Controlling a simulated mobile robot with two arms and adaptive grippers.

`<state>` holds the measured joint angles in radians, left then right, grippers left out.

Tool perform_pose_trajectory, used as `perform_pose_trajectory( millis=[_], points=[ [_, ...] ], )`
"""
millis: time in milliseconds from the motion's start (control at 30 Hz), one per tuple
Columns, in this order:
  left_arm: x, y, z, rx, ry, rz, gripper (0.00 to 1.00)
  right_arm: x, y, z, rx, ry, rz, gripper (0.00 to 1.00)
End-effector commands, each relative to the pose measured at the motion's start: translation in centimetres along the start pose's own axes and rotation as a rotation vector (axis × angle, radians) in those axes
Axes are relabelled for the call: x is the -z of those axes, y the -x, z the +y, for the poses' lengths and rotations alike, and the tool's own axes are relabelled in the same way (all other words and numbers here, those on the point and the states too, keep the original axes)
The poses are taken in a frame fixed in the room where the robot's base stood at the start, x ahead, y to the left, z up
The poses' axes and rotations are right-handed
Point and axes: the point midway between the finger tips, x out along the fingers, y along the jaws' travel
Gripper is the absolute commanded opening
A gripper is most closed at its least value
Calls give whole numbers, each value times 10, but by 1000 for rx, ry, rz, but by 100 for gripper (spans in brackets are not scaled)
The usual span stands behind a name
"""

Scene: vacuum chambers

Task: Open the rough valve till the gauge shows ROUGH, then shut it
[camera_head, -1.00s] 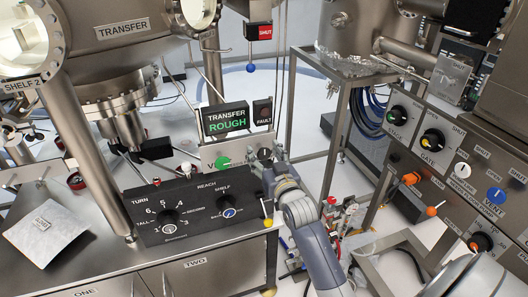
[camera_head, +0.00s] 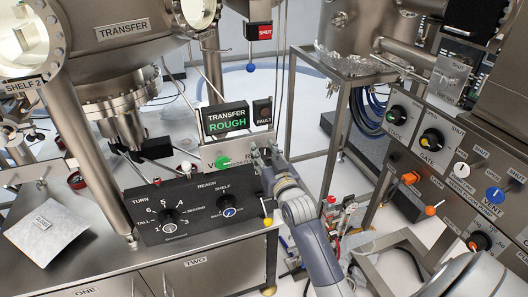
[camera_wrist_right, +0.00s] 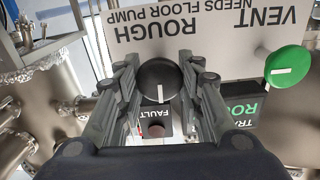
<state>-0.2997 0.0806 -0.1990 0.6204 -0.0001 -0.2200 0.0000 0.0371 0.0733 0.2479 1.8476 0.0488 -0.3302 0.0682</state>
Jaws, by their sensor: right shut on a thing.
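The rough valve is a black knob (camera_wrist_right: 158,78) with a white mark, under the word ROUGH in the right wrist view, which shows the lettering upside down. The mark points toward the FAULT lamp box. My right gripper (camera_head: 265,154) is shut on this knob, with a finger on each side of it; the fingers also show in the right wrist view (camera_wrist_right: 160,88). In the head view the gripper mostly hides the knob. The gauge (camera_head: 226,119) above the panel reads TRANSFER ROUGH, with ROUGH in green. My left gripper is not in view.
A green VENT knob (camera_head: 222,162) sits close to the left of the gripper. The FAULT box (camera_head: 262,112) stands beside the gauge, its lamp dark red. A black TURN and REACH panel (camera_head: 190,211) lies in front. A metal frame (camera_head: 331,150) stands to the right.

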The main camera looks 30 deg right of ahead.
Motion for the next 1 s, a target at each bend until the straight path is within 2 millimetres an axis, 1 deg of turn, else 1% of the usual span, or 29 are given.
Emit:
perform_pose_trajectory(
  millis=[267, 600, 1000],
  points=[
    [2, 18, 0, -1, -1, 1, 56, 3, 0, 1, -2, -185, -1, 11],
    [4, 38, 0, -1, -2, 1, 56, 2, 0, 2, -1, -506, -1, 11],
    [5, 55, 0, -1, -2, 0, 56, 1, 0, 4, -2, -885, 2, 11]
  ],
)
